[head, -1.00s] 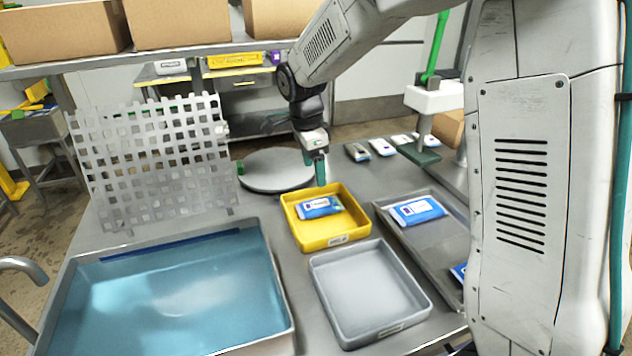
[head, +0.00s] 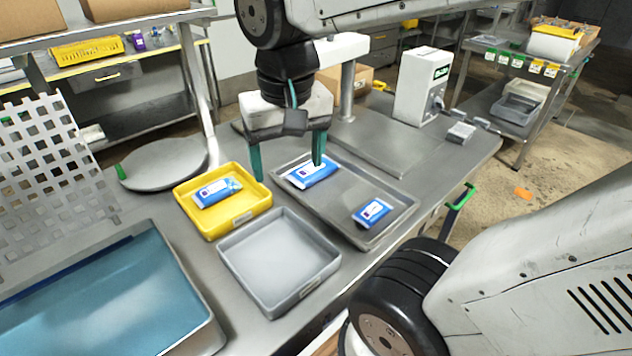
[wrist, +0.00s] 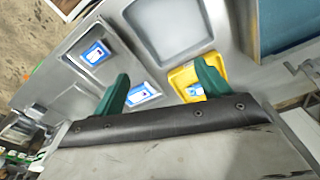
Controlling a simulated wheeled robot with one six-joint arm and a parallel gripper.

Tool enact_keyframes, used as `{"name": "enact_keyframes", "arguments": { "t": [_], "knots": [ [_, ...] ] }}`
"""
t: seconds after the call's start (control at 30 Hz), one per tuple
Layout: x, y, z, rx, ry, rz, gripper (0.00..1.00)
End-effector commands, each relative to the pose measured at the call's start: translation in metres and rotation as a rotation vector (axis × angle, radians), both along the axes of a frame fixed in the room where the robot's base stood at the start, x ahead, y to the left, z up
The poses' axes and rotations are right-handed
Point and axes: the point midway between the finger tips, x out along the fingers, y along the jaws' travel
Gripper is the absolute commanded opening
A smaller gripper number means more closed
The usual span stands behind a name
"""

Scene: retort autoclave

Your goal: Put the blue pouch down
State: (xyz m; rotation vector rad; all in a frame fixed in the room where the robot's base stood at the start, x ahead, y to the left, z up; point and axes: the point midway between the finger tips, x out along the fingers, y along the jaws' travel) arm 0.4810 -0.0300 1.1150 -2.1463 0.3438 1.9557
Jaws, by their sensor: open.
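One blue and white pouch (head: 217,191) lies flat in the yellow tray (head: 212,233). Two more lie in the dark grey tray (head: 345,228): one pouch (head: 311,175) near its back left corner and another pouch (head: 371,212) near its right side. My gripper (head: 287,168) is open and empty, with green fingers pointing down. It is above the table between the yellow tray and the dark grey tray, and its right finger overlaps the back left pouch in the head view. The wrist view also shows the fingers spread with nothing between them (wrist: 163,68).
An empty light grey tray (head: 280,262) stands in front of the yellow one. A water-filled basin (head: 100,295) is at the lower left, with a perforated rack (head: 50,160) behind it. A round grey lid (head: 163,163) and a white boxy device (head: 422,86) stand farther back.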

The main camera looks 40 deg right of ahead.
Motion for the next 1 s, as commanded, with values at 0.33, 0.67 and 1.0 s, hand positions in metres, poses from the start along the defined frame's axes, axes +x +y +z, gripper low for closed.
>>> {"name": "enact_keyframes", "arguments": {
  "t": [0.33, 0.67, 1.0],
  "knots": [
    [-0.062, -0.001, -0.016, -0.009, -0.021, 0.315, 0.76],
    [-0.062, -0.001, -0.016, -0.010, -0.021, 0.320, 0.76],
    [-0.062, -0.001, -0.016, -0.010, -0.021, 0.320, 0.76]
  ]
}}
